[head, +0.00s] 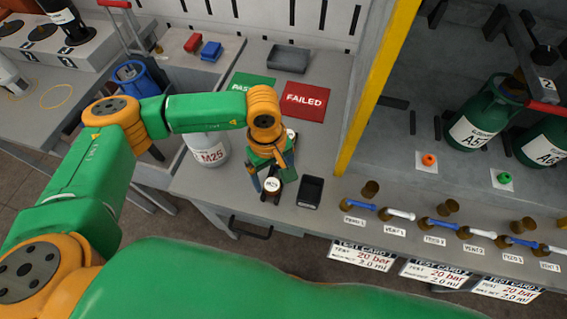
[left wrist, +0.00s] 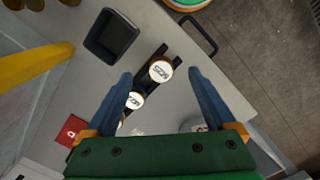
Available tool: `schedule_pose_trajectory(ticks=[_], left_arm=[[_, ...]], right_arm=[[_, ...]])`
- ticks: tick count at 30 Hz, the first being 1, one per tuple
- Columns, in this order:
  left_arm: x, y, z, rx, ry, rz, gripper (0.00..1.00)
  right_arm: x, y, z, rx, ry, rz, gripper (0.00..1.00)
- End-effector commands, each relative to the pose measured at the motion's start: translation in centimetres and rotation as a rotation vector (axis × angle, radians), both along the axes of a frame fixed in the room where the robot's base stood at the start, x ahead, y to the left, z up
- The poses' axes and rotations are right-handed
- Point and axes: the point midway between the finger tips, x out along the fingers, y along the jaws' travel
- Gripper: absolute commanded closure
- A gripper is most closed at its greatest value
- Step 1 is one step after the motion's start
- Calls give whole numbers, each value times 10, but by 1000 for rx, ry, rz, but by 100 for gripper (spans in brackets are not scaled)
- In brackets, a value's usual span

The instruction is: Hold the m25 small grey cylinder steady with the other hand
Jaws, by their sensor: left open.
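The grey cylinder (head: 208,149) labelled M25 stands upright on the bench, left of my left gripper in the head view. In the left wrist view only a sliver of a grey shape (left wrist: 192,125) shows near the gripper's base. My left gripper (head: 271,182) points down over a small round white-topped piece (head: 272,185). In the left wrist view, its blue fingers (left wrist: 160,74) stand open on either side of this labelled top. A second such top (left wrist: 133,100) is beside it on a dark strip. My right gripper is not in view.
A black tray (head: 310,192) sits right of the left gripper. A red FAILED mat (head: 304,100), a green PASSED mat (head: 250,85) and a grey tray (head: 289,59) lie behind. A yellow post (head: 377,85) rises at right. Valve fittings line the right bench edge.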

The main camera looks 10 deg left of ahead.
Motion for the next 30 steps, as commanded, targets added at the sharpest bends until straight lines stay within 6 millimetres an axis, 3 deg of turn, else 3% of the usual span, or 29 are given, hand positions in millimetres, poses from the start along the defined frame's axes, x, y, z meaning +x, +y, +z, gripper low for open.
schedule_pose_trajectory(ticks=[5, 11, 15, 22, 30], left_arm=[[5, 13, -5, 58, -33, -42, 11], [10, 11, -39, 56, -29, -39, 11], [11, 11, -64, 54, -32, -39, 11], [12, 11, -68, 52, -34, -39, 11], [12, 11, -68, 52, -34, -37, 84]], right_arm=[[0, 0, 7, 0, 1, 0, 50], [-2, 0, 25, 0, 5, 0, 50], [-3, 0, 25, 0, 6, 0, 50], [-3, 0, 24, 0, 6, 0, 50], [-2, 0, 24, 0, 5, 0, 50]])
